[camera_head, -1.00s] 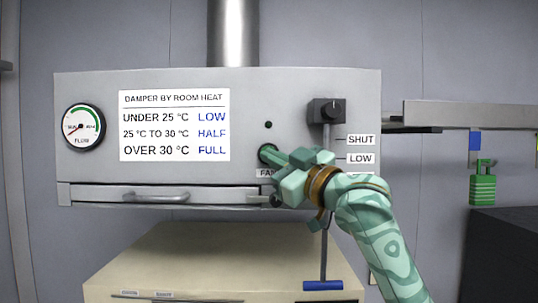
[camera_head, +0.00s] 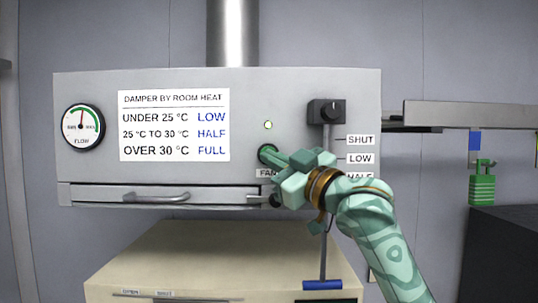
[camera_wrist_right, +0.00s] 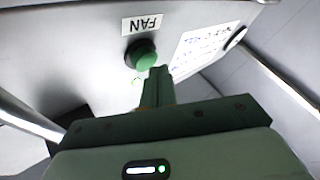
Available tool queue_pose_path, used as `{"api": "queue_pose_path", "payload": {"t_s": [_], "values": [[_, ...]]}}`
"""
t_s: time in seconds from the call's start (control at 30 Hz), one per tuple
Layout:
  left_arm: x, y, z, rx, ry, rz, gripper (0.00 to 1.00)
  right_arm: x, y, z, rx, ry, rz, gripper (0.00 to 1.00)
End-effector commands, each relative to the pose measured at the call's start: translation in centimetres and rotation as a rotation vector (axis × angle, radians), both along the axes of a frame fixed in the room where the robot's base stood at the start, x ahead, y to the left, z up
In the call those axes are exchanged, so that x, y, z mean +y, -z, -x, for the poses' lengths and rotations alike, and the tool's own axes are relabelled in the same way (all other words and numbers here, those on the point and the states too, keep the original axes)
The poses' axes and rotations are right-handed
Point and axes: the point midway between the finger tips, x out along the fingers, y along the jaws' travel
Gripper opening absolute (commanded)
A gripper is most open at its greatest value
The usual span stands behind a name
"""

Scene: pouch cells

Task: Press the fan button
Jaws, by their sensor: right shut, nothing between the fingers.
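The green fan button (camera_head: 267,153) sits on the front of the grey hood, just above a label partly reading FAN. My right gripper (camera_head: 281,158) is shut and empty, with its fingertips at the button. In the right wrist view the round green button (camera_wrist_right: 141,55) is just ahead of the shut fingertips (camera_wrist_right: 157,72); I cannot tell whether they still touch. The small lamp (camera_head: 268,125) above the button is lit pale green. The flow gauge (camera_head: 82,127) has its needle pointing about straight up. My left gripper is out of view.
A damper lever (camera_head: 326,112) with SHUT, LOW and HALF marks stands right of the button, partly behind my right arm. A drawer handle (camera_head: 156,197) juts out below the sign (camera_head: 174,126). A pale cabinet (camera_head: 190,255) is beneath.

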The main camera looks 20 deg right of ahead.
Motion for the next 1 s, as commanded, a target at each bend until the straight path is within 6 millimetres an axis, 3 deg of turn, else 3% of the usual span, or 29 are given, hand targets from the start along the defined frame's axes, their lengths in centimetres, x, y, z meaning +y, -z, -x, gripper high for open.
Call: {"api": "queue_pose_path", "payload": {"t_s": [0.17, 0.6, 1.0], "values": [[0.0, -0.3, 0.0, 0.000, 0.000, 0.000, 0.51, 0.2, -0.1, 0.7, -0.001, -0.002, 0.002, 0.00], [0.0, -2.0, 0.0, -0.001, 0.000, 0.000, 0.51, 1.6, -0.1, 5.4, 0.000, -0.001, 0.001, 0.00], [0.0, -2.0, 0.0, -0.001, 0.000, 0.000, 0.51, 1.7, 0.0, 5.8, 0.000, 0.000, 0.000, 0.00]]}}
